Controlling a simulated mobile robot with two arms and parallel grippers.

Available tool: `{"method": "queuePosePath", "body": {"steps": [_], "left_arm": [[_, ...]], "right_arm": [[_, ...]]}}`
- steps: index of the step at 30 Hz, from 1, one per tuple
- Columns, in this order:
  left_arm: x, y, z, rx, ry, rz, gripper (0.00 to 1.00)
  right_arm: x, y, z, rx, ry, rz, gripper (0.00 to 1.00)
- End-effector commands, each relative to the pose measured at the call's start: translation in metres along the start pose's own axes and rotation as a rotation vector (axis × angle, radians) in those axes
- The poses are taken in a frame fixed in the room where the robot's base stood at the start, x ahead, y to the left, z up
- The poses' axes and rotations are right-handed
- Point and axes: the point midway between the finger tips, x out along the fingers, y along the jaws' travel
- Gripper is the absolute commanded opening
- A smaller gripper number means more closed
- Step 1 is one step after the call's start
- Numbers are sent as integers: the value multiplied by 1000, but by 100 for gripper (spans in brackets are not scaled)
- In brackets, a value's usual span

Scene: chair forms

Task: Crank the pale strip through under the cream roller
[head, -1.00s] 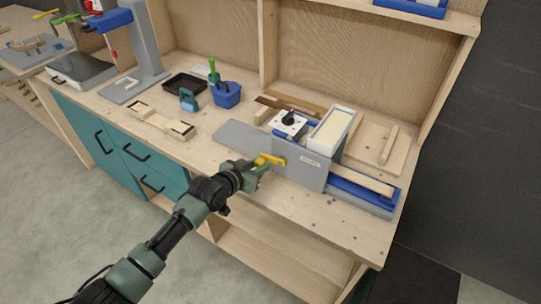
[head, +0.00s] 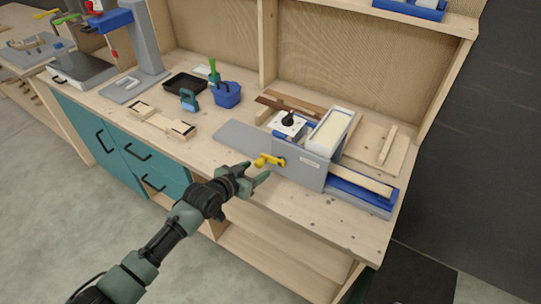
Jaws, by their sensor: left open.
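The grey machine (head: 300,168) stands at the right end of the bench. Its yellow crank (head: 268,160) sticks out of the front face. The pale strip (head: 362,182) lies on the blue bed at the machine's right side, and its left part is hidden by the housing. A cream surface in a white frame (head: 331,130) sits on top; I cannot tell whether this is the roller. My left gripper (head: 257,172) is open and empty, just in front of and below the crank, seemingly apart from it. My right gripper is out of view.
A grey plate (head: 243,138) extends left of the machine. A wooden jig (head: 162,120), a blue bin (head: 227,94) and a black tray (head: 185,84) stand further left. A board (head: 372,150) lies behind the machine. The bench front strip is clear.

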Motion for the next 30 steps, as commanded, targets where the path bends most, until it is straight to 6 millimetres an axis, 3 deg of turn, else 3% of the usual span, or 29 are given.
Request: {"method": "queuePosePath", "body": {"steps": [1, 13, 30], "left_arm": [[-8, 0, 0, 0, -2, 0, 55], [-48, 0, 21, 0, -1, 0, 55], [-51, 1, 25, 0, 0, 1, 55]], "right_arm": [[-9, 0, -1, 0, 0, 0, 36], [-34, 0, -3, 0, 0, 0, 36], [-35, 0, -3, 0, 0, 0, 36]]}}
